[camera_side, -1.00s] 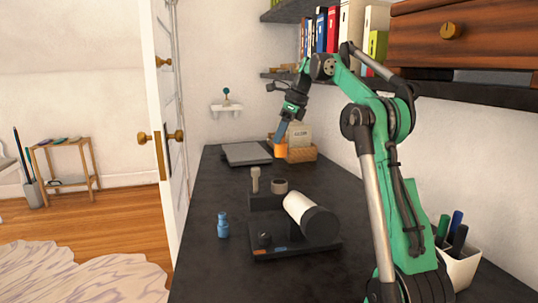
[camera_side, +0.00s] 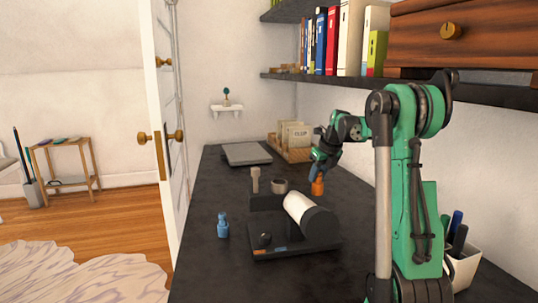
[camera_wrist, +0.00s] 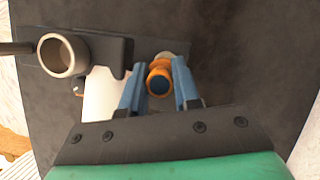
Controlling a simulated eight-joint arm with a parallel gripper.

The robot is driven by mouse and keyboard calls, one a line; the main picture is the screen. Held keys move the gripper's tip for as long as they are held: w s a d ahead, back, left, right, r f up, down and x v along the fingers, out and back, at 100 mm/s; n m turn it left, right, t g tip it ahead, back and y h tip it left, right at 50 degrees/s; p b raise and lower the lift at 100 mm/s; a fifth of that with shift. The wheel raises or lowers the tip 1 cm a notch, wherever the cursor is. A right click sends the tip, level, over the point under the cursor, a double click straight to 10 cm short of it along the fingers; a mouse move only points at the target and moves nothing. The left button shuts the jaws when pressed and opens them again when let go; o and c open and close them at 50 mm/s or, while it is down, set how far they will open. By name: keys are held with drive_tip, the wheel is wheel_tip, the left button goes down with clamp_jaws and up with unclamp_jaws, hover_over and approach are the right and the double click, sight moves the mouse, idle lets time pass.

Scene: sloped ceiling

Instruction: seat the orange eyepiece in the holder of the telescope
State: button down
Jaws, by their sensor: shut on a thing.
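The orange eyepiece (camera_side: 317,186) is between the blue fingers of my gripper (camera_side: 317,172), which is shut on it. It hangs roughly upright, to the right of the holder ring in the side view. In the wrist view the eyepiece (camera_wrist: 159,66) shows from above between the fingertips (camera_wrist: 158,82). The telescope has a white tube (camera_side: 299,206) with a black end on a dark base (camera_side: 278,246). Its holder is a pale open ring (camera_side: 280,186); in the wrist view the ring (camera_wrist: 62,55) is left of the eyepiece and looks empty. The eyepiece is apart from the ring.
A pale upright peg (camera_side: 255,180) stands beside the ring. A small blue piece (camera_side: 222,226) stands on the dark table left of the telescope. A basket of cards (camera_side: 295,142) and a flat grey case (camera_side: 247,153) lie at the back. A pen cup (camera_side: 463,265) is at right.

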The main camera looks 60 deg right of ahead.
wheel_tip(320, 180, down, 9)
drive_tip(key=shift+r, duration=0.1)
idle(0.3)
drive_tip(key=c, duration=0.6)
unclamp_jaws()
drive_tip(key=shift+c, duration=0.2)
